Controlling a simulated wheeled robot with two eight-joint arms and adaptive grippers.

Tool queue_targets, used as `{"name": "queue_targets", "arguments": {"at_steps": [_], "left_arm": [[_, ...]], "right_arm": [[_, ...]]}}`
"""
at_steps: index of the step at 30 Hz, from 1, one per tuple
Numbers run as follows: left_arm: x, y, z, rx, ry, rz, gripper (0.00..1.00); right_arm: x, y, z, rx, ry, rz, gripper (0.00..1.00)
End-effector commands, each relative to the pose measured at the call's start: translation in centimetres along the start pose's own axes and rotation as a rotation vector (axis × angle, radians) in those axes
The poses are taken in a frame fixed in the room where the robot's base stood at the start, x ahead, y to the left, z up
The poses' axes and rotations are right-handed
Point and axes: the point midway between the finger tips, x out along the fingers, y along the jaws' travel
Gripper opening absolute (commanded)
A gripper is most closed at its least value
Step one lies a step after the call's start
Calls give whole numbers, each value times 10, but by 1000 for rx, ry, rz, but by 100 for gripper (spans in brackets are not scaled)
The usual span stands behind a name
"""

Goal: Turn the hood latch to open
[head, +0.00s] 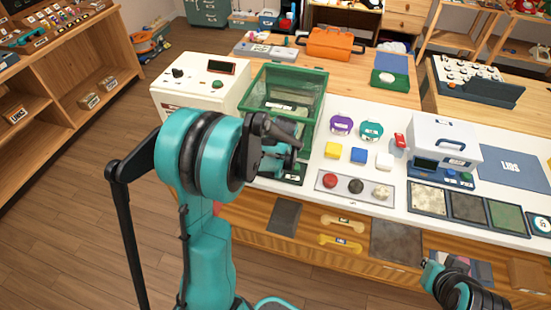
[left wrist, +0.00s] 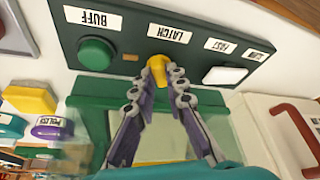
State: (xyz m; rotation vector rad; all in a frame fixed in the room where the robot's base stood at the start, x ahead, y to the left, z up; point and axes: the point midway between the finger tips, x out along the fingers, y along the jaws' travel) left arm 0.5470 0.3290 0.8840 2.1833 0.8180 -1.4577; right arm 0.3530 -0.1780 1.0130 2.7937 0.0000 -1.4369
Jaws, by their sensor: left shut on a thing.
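The hood latch is a small yellow knob (left wrist: 166,68) under a label reading LATCH, upside down in the left wrist view. It sits on a dark green control panel (left wrist: 132,52). My left gripper (left wrist: 158,76) has its fingertips closed around the knob. In the head view my left gripper (head: 292,158) is in front of the green see-through hood (head: 287,92), and my arm hides the knob and most of the panel. The hood looks closed. My right arm's end (head: 440,278) is low at the bottom right, away from the table; its fingers are not clear.
The panel also has a green BUFF button (left wrist: 97,53) and a white switch (left wrist: 225,75). A white machine (head: 195,88) stands left of the hood. Purple (head: 341,125) and teal round pieces and coloured blocks are to its right.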

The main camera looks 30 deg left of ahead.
Motion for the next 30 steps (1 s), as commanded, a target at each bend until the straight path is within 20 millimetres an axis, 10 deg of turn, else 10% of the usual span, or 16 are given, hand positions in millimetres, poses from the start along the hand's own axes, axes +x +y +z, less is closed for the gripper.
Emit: {"name": "queue_targets", "arguments": {"at_steps": [30], "left_arm": [[2, 8, -4, -801, -1, -332, 0]], "right_arm": [[2, 0, 1, 0, 0, 0, 0]]}}
